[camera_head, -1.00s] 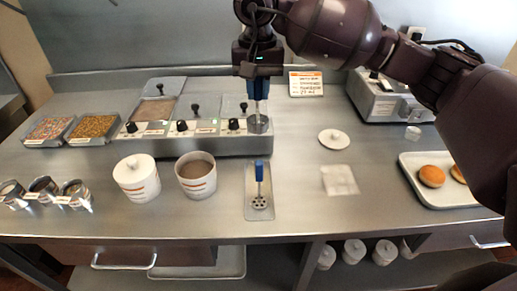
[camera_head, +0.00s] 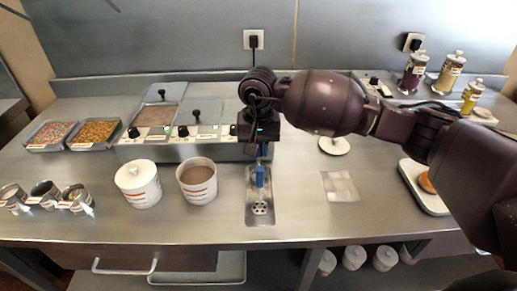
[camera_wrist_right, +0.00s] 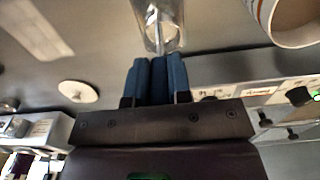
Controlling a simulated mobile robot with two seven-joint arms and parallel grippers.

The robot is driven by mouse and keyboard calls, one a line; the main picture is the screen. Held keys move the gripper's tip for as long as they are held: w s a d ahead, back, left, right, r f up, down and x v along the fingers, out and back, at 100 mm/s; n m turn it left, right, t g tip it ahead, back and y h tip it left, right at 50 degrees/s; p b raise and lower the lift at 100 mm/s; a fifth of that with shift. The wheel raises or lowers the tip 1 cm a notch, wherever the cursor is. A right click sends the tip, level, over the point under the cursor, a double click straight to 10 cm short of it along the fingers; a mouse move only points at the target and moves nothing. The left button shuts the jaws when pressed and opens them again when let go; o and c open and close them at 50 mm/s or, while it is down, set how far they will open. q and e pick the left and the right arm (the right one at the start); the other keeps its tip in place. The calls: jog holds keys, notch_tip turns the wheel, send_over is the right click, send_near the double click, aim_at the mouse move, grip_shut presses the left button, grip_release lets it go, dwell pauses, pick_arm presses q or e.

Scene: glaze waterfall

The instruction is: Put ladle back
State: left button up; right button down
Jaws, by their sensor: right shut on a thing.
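My right gripper (camera_head: 260,161) is at the centre of the counter, pointing down above a small metal tray (camera_head: 268,220). A perforated disc (camera_head: 260,208) lies on the tray under the handle. In the right wrist view my blue fingers (camera_wrist_right: 160,82) are shut with a darker blue strip between them, apparently the ladle handle. The ladle's bowl cannot be told clearly, and the shiny tray (camera_wrist_right: 158,22) shows beyond the fingertips. My left gripper is not in view.
An open pot of brown glaze (camera_head: 197,175) and a lidded white pot (camera_head: 137,183) stand left of the tray. A warmer (camera_head: 165,147) is behind. A pale mat (camera_head: 340,186) and a white lid (camera_head: 334,146) are to the right, with bare counter between.

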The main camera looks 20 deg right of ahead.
jog(key=shift+f, duration=0.3)
jog(key=shift+f, duration=0.15)
jog(key=c, duration=1.1)
grip_release()
jog(key=shift+o, duration=0.2)
